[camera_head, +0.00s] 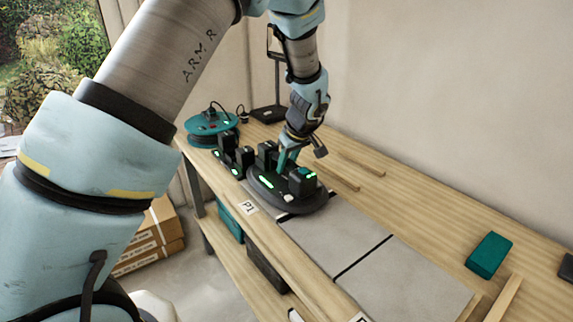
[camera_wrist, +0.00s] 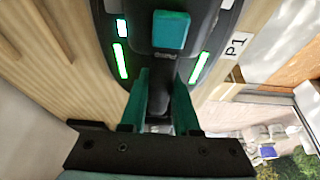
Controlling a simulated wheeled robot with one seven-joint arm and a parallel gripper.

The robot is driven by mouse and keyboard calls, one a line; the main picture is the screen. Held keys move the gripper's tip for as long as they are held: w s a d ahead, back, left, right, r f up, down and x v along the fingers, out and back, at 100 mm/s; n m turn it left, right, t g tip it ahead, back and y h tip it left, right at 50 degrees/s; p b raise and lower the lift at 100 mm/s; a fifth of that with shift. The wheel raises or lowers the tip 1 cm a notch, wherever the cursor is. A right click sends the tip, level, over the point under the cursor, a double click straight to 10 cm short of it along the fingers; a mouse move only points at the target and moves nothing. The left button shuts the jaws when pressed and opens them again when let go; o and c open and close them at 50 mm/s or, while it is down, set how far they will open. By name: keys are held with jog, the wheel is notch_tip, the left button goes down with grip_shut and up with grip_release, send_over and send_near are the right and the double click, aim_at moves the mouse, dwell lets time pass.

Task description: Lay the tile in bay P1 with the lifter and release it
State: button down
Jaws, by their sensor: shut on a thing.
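My gripper (camera_head: 288,160) is shut on the lifter (camera_head: 308,201), a dark oval device with a teal button and lit green strips. In the wrist view the lifter (camera_wrist: 204,22) lies ahead of the two teal fingers (camera_wrist: 160,105), its grip between them. The lifter is low over the bench beside the P1 label (camera_head: 249,206), which also shows in the wrist view (camera_wrist: 235,46). I cannot tell whether it touches down. Its body hides the bay surface, and no tile under it can be made out. A grey tile (camera_head: 322,238) lies just right of it.
Another grey tile (camera_head: 410,285) lies further right, past a dark joint. Black devices (camera_head: 240,158) stand close behind the lifter at left, near a teal cable reel (camera_head: 210,127). Wood strips (camera_head: 360,164) and a teal block (camera_head: 489,255) lie on the bench (camera_head: 420,222).

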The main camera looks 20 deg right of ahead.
jog(key=c, duration=0.6)
grip_release()
jog(key=shift+o, duration=0.2)
jog(key=shift+s+f, duration=0.1)
jog(key=shift+f, duration=0.05)
jog(key=b+v, duration=0.2)
jog(key=v, duration=0.9)
jog(key=shift+b, duration=0.35)
